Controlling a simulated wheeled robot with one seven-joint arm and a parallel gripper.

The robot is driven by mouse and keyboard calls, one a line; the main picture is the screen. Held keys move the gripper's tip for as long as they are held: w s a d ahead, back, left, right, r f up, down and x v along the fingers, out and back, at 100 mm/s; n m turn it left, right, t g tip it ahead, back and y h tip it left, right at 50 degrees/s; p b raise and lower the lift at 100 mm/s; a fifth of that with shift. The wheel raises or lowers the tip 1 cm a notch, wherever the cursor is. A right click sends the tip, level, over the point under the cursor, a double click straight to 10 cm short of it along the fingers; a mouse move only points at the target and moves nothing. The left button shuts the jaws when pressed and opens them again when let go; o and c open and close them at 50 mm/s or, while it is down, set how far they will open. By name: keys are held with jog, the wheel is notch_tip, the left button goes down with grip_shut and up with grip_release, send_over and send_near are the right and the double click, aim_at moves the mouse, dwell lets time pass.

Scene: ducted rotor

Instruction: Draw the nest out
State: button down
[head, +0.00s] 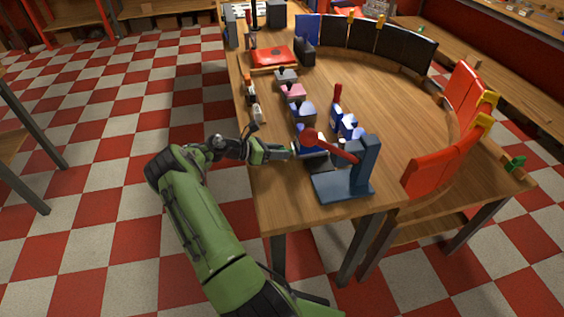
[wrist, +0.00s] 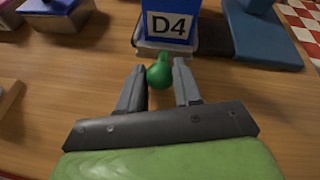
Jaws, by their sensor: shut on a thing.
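My gripper (wrist: 160,82) is shut on a round green knob (wrist: 159,74). The knob sits at the front of a pale nest (wrist: 165,51), under a blue block (wrist: 168,22) marked D4. The nest lies on or beside a dark plate (wrist: 215,38), by the blue base (wrist: 266,40) of a press; its exact seating is hidden. In the head view my gripper (head: 291,151) reaches in from the left edge of the table at the blue block (head: 311,140). The press (head: 365,165) is dark blue, with a red lever (head: 330,145) slanting over the block.
A row of grey, pink and blue blocks (head: 292,92) runs back along the wooden table (head: 280,205). More blue-and-white pieces (head: 347,126) stand right of it. Black and red panels (head: 434,170) curve around the right side. The checkered floor left of the table is open.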

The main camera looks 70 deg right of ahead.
jog(key=shift+w+d, duration=0.2)
jog(key=shift+d, duration=0.1)
jog(key=shift+w+d+r, duration=0.1)
jog(key=shift+w, duration=0.05)
jog(key=c, duration=1.2)
grip_release()
jog(key=o, duration=0.4)
jog(key=shift+d, duration=0.15)
jog(key=p+v, duration=0.2)
jog(key=v, duration=1.3)
jog(key=shift+w+a+r, duration=0.15)
jog(key=shift+w+a, duration=0.1)
jog(key=shift+w, duration=0.05)
